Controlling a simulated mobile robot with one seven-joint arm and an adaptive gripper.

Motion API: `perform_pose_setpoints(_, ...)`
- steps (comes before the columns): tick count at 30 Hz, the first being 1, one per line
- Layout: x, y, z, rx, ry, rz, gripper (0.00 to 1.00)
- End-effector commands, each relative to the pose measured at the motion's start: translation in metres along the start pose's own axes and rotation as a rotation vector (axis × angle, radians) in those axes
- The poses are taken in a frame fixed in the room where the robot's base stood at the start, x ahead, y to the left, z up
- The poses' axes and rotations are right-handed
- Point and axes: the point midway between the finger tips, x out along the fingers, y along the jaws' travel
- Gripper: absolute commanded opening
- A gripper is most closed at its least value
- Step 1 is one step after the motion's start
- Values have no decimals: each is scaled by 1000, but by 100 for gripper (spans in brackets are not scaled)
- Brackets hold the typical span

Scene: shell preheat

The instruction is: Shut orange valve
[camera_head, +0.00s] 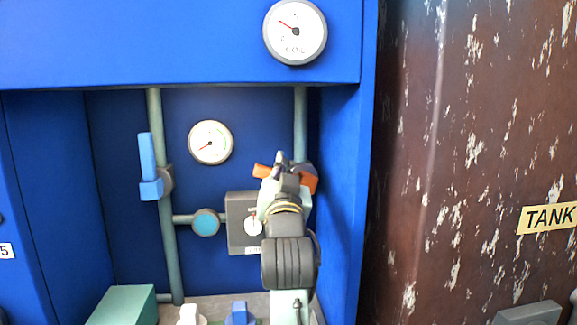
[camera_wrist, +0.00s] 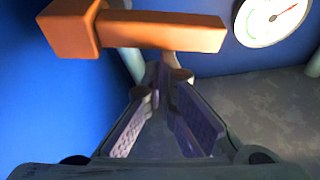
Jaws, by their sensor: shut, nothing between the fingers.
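The orange valve (camera_head: 308,183) is on the right vertical pipe, partly hidden behind my gripper. Its handle lies roughly crosswise to the pipe, slightly tilted, with one end showing left of my gripper. In the wrist view the orange handle (camera_wrist: 165,31) spans the upper part, with a thick block at its left end. My gripper (camera_head: 280,160) is in front of the valve. Its fingertips (camera_wrist: 163,72) are together and empty, just below the handle in the wrist view. I cannot tell whether they touch it.
A blue valve handle (camera_head: 150,168) lies along the left pipe (camera_head: 163,240). A gauge (camera_head: 210,142) is on the back wall, and a grey box (camera_head: 240,215) stands left of my arm. The blue cabinet's right side wall (camera_head: 345,190) is close to the valve.

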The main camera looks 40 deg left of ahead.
Motion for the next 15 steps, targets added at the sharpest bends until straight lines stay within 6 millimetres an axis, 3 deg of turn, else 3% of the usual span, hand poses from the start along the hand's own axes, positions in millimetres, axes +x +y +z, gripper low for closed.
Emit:
perform_pose_setpoints(6, -4, -3, 12, -135, -4, -46, 0)
perform_pose_setpoints(15, -6, -6, 18, -135, -2, -47, 0)
